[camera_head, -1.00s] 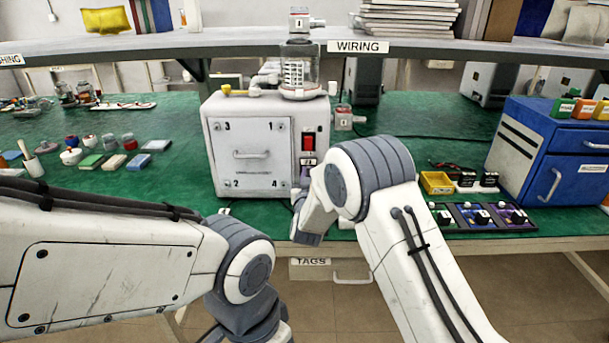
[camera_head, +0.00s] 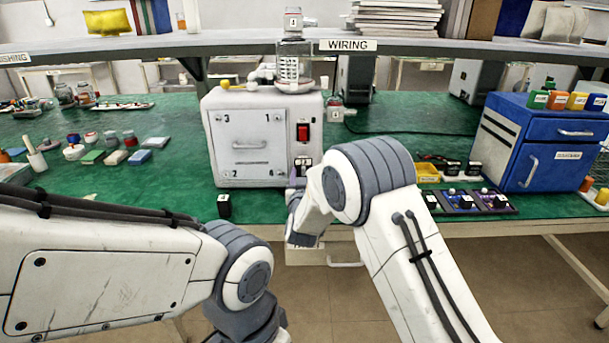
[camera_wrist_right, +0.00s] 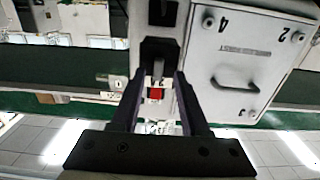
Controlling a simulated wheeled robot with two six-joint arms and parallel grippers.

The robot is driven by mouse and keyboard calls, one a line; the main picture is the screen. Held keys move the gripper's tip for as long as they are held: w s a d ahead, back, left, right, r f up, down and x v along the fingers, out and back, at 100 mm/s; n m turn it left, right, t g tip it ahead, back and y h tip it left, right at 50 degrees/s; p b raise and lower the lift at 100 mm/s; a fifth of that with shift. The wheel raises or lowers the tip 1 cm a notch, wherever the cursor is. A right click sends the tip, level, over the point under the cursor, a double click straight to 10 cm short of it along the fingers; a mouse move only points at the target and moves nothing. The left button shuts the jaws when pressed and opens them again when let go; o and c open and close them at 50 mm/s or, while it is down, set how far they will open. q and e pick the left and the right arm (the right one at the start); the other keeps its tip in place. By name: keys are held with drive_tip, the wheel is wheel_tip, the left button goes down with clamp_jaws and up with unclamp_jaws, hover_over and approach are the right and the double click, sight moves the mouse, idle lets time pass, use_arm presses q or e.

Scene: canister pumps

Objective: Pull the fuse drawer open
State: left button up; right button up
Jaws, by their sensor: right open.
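The white pump unit (camera_head: 225,170) stands on the green bench, with a handled front panel and a red switch (camera_head: 303,132). Below the switch is a small grey fitting (camera_head: 303,162), which looks like the fuse drawer. In the right wrist view the unit appears upside down, with the red switch (camera_wrist_right: 155,93) between my fingers and a dark recessed fitting (camera_wrist_right: 160,50) just beyond their tips. My right gripper (camera_wrist_right: 159,76) is open and empty, facing this column; contact cannot be told. My left arm's wrist shows at the lower left; its fingers are out of frame.
A small black block (camera_head: 224,205) stands on the bench in front of the unit. A blue drawer cabinet (camera_head: 510,145) stands at the right, with a yellow tray (camera_head: 428,172) beside it. A shelf (camera_head: 240,49) runs above the bench. Small items lie at the left.

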drive_tip(key=shift+s, duration=0.1)
drive_tip(key=s, duration=1)
drive_tip(key=shift+s+b, duration=0.15)
drive_tip(key=shift+b, duration=0.3)
